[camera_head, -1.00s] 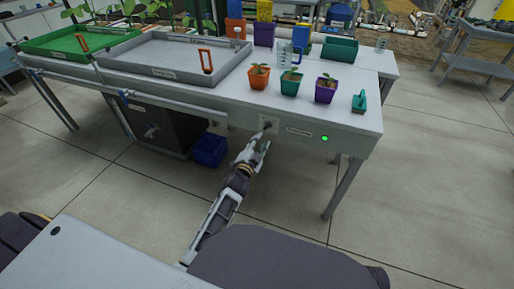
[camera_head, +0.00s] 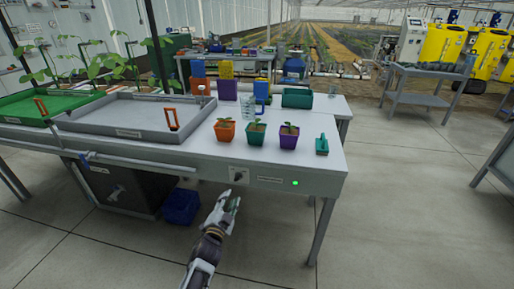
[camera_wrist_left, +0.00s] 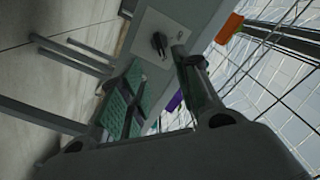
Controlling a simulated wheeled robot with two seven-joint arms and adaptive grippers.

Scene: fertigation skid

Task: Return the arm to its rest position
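My left gripper (camera_head: 229,200) is in front of the workbench, just below and apart from the switch plate (camera_head: 239,175) on the bench's front panel. In the left wrist view the gripper (camera_wrist_left: 158,62) is open, its two green-padded fingers spread with nothing between them. The switch plate with its dark knob (camera_wrist_left: 160,44) shows beyond the fingertips. My left forearm comes up from the bottom of the head view. My right gripper is not in view.
The workbench (camera_head: 200,155) carries a grey tray (camera_head: 140,113), orange (camera_head: 225,132), green (camera_head: 256,134) and purple pots (camera_head: 289,138) with seedlings. A green lamp (camera_head: 295,183) glows on its front. A blue bin (camera_head: 181,207) sits underneath.

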